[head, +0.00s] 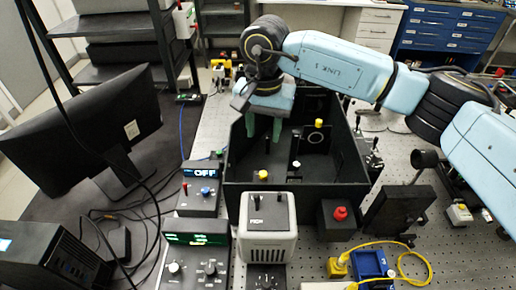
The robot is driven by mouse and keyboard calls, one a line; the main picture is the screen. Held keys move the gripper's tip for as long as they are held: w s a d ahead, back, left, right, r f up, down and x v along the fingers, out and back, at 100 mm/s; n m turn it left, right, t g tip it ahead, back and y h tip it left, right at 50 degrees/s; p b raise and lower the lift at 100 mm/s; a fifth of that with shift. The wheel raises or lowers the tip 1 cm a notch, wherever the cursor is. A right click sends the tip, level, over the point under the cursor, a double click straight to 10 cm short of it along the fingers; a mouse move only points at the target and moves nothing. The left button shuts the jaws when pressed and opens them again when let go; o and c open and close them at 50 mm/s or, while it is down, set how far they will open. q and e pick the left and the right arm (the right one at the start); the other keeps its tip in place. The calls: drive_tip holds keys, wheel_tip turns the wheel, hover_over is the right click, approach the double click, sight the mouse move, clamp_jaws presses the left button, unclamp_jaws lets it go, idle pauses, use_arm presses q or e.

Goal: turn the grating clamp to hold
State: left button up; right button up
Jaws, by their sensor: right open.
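A black open-topped spectrometer box (295,199) stands in the middle of the bench. Inside it are a yellow knob (319,123) near the back right, another yellow knob (264,174) near the front left, and a small white-topped post (296,164). I cannot tell which of these is the grating clamp, or how it is turned. My right gripper (263,129) reaches in over the back left of the box, fingers pointing down. Its green fingers are apart with nothing seen between them. My left gripper is not in view.
A red knob (340,213) sits at the box's front right. A monitor (80,130) stands at left. Yellow cable lies at front right.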

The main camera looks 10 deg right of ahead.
sight(263, 174)
drive_tip(key=f, duration=0.2)
drive_tip(key=s+f+p, duration=0.1)
drive_tip(key=f, duration=0.2)
drive_tip(key=shift+s+f, duration=0.1)
drive_tip(key=f, duration=0.2)
drive_tip(key=f+p, duration=0.1)
drive_tip(key=f, duration=0.1)
drive_tip(key=f+p, duration=0.1)
drive_tip(key=f, duration=0.2)
drive_tip(key=shift+w, duration=0.25)
drive_tip(key=shift+f, duration=0.4)
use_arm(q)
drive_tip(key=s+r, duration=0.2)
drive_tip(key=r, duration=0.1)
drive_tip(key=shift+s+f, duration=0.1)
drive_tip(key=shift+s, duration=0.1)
use_arm(e)
clamp_jaws()
